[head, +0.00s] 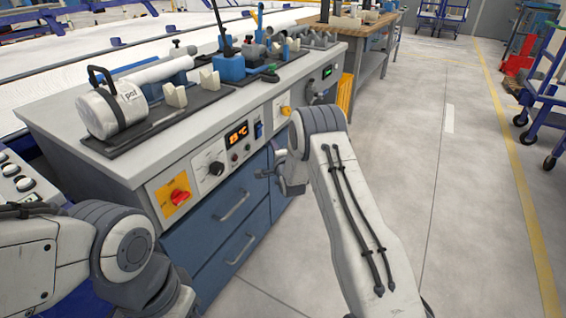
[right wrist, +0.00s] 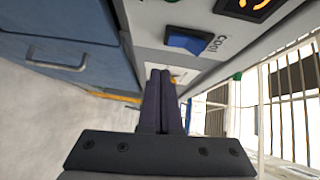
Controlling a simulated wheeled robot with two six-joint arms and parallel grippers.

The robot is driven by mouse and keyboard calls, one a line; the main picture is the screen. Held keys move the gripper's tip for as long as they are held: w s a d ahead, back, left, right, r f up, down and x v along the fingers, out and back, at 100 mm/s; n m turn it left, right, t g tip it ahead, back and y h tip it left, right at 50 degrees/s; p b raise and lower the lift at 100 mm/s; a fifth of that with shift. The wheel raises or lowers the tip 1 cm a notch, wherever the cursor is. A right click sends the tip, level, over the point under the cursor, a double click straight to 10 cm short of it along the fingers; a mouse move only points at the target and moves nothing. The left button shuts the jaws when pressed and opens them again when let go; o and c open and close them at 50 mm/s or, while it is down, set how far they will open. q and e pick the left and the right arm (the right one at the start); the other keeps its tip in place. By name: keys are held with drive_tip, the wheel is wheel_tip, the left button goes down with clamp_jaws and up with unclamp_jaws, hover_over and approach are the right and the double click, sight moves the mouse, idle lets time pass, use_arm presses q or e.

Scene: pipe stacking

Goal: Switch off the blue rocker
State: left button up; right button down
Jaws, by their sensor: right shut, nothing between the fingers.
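The blue rocker (head: 258,130) sits on the front panel of the bench, just right of the lit orange display (head: 236,134). In the right wrist view the rocker (right wrist: 188,40) is set in the pale panel beside the printed word "Cool". Which side of it is pressed is hard to tell. My right gripper (right wrist: 160,75) is shut and empty, its fingertips close to the panel and beside the rocker, with no contact visible. In the head view the right gripper (head: 264,173) is partly hidden by my arm. My left arm shows at lower left, but its gripper is out of view.
A red rotary switch (head: 179,196) on a yellow plate and a black knob (head: 216,168) are on the same panel. Blue drawers (head: 215,225) with handles lie below. Pipe parts and a silver cylinder (head: 113,111) stand on the bench top.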

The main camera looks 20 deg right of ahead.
drive_tip(key=s+f+p, duration=0.1)
drive_tip(key=s, duration=0.9)
drive_tip(key=shift+a+f+p, duration=0.2)
drive_tip(key=shift+a+p, duration=0.1)
drive_tip(key=shift+a, duration=0.15)
drive_tip(key=shift+w, duration=0.1)
